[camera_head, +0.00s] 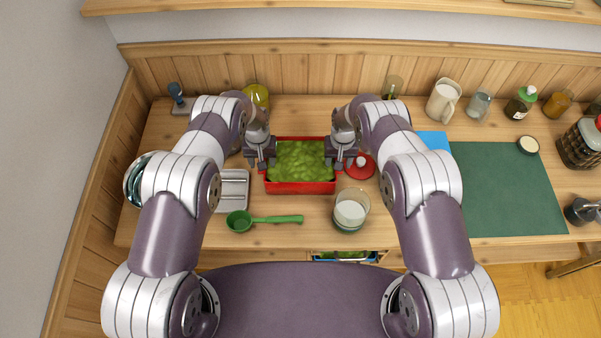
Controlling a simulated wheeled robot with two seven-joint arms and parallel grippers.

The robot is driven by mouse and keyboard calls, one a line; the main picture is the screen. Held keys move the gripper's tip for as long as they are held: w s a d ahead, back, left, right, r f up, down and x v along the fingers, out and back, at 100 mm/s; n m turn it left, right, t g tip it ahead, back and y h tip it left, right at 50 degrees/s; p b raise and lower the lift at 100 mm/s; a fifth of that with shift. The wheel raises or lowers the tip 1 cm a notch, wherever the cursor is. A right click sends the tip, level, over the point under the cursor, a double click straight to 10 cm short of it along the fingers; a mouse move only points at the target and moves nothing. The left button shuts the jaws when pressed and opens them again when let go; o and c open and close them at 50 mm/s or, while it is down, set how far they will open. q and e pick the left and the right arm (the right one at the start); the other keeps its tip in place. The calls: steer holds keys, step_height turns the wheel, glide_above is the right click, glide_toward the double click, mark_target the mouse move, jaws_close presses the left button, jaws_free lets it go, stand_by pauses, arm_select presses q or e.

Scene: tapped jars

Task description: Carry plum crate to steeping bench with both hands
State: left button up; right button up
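The plum crate is a red, open-topped box (300,187) filled with green plums (300,158). It sits level on the wooden bench, between my two hands. My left gripper (262,162) is at the crate's left wall, with its dark fingers spread and one over the rim. My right gripper (339,162) is at the right wall in the same way, fingers apart. A gap shows between the fingers of each hand. The lower fingertips are partly hidden. I cannot tell which surface is the steeping bench.
A glass jar with white contents (350,211) stands right of the crate's front. A red lid (362,166) lies close to the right gripper. A green ladle (240,221) and metal tray (232,190) lie left. The green mat (505,195) at right is mostly clear.

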stand_by(0.3)
steer(key=shift+r, duration=0.35)
arm_select(q)
step_height(320, 180, up, 12)
arm_select(e)
step_height(320, 180, up, 11)
steer(key=shift+r, duration=0.15)
